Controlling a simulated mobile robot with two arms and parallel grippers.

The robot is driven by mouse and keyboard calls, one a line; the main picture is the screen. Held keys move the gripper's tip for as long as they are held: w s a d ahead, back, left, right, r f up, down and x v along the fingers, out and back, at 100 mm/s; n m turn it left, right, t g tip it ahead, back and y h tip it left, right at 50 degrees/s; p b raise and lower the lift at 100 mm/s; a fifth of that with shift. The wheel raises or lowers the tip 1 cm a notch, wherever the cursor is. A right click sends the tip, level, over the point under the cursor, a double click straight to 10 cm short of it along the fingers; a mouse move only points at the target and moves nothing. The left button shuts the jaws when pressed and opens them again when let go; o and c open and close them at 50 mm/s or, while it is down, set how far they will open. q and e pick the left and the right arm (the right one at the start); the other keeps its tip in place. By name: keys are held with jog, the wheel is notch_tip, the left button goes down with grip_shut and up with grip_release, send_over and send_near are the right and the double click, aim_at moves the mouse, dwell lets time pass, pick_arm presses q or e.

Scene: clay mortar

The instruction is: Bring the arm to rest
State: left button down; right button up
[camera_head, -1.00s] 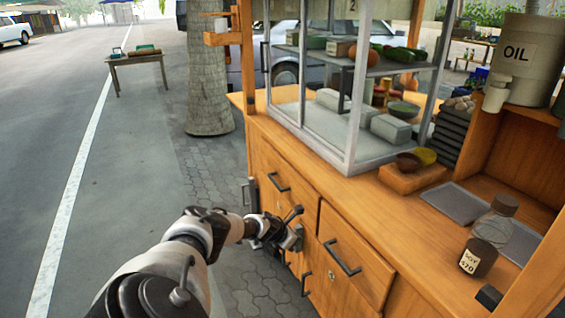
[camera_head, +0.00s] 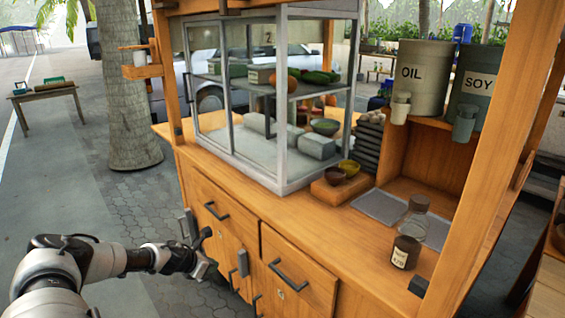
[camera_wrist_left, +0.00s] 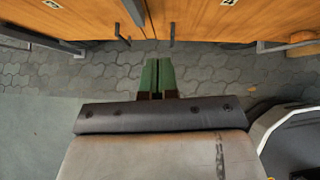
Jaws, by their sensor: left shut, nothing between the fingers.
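My left arm comes in from the lower left in the head view. Its gripper (camera_head: 203,262) is beside the drawer front of the wooden food cart (camera_head: 262,212), low on the cart's near left side. In the left wrist view the gripper's green fingertips (camera_wrist_left: 158,75) are together, with nothing between them. They point toward the paving below the cart's front, close to the dark handles. Whether the gripper touches the cart is hard to tell. My right arm and gripper are not in view.
The cart carries a glass display case (camera_head: 270,110), a grey tray (camera_head: 380,207), a soy bottle (camera_head: 408,250), an oil container (camera_head: 418,85) and a soy container (camera_head: 476,90). Drawer handles (camera_head: 288,273) stick out in front. A palm trunk (camera_head: 128,90) stands behind. Open pavement lies to the left.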

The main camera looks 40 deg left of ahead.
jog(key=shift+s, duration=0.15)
pick_arm(q)
jog(key=s+d+f+n+g+y+p, duration=0.15)
jog(key=s+d+f+n, duration=0.25)
jog(key=d+f+n, duration=0.45)
jog(key=s+d+f+n+t+p, duration=0.1)
jog(key=s+d+f+n+p, duration=0.2)
jog(key=d+f+n, duration=0.6)
pick_arm(e)
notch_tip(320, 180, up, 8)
jog(key=p, duration=0.3)
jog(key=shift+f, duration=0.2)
pick_arm(q)
jog(key=s+d+f+n+g, duration=0.2)
jog(key=s+d+f+n, duration=0.2)
jog(key=s, duration=0.6)
jog(key=s+d+f+n+g, duration=0.3)
jog(key=s+d+f+n, duration=0.1)
jog(key=s+d+n, duration=0.3)
jog(key=s+d+f+n+g, duration=0.2)
jog(key=s+d+f+n, duration=0.2)
jog(key=s, duration=1)
jog(key=d+n, duration=0.2)
jog(key=d, duration=0.2)
jog(key=shift+s+d+h, duration=0.25)
jog(key=shift+s+h, duration=0.05)
jog(key=shift+h, duration=0.05)
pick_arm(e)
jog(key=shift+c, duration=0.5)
